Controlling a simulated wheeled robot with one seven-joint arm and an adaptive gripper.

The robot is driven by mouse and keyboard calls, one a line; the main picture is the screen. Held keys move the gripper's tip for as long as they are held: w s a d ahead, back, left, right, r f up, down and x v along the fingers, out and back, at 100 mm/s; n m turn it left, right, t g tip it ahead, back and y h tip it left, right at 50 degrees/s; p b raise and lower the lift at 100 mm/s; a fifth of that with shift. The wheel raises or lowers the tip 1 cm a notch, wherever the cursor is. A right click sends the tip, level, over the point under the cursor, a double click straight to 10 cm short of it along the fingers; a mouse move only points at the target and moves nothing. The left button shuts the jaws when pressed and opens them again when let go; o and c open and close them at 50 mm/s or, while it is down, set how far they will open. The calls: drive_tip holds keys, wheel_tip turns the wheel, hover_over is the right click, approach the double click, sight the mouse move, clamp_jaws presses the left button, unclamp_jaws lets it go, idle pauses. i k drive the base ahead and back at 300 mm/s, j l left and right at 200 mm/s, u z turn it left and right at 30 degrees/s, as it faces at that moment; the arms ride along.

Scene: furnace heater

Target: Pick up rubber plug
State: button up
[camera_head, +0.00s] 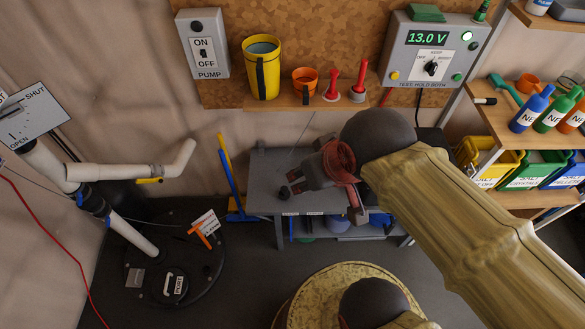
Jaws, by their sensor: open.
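A small black object (284,192), which looks like the rubber plug, sits on the left part of the grey bench top (262,204). My gripper (325,198) is over the bench, to the right of the plug in the picture. It is open, with its fingers spread apart and nothing seen between them. Its left finger appears close beside the plug; I cannot tell its height above the bench or whether it touches. My arm hides part of the bench's right side.
A wooden shelf (300,101) above the bench holds a yellow jug (262,68), an orange cup (305,84) and red-handled tools. A right-hand rack holds bottles (531,108) and bins. White pipes (135,172) and a round black lid (190,262) are at left.

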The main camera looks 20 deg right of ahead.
sight(284, 194)
drive_tip(key=z, duration=0.15)
drive_tip(key=i+l+u, duration=0.15)
drive_tip(key=l+u, duration=0.25)
drive_tip(key=i+l+u, duration=0.1)
drive_tip(key=l+u, duration=0.75)
